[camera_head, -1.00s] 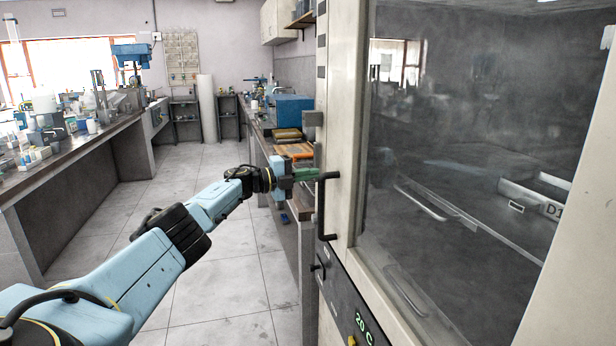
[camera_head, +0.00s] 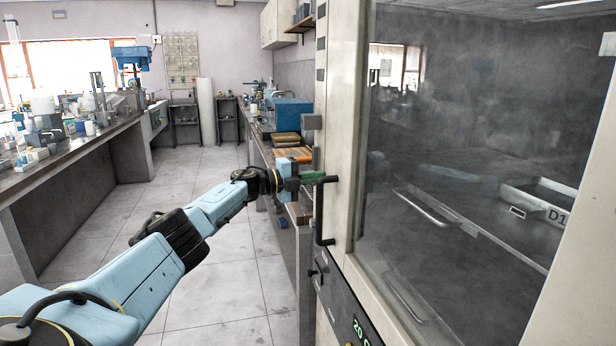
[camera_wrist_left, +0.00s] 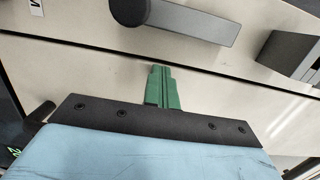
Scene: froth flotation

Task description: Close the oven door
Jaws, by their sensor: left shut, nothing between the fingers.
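The oven door (camera_head: 345,120) is a cream frame around a large glass pane (camera_head: 460,120), at the right of the head view. In the left wrist view the fingers (camera_wrist_left: 161,80) point at the cream face, close to a thin dark seam. I cannot tell contact, or whether the door is fully flush.
A tray marked D1 (camera_head: 545,205) shows through the glass. A bench with a blue box (camera_head: 292,112) runs behind my left gripper. A cluttered bench (camera_head: 80,145) stands at the left.

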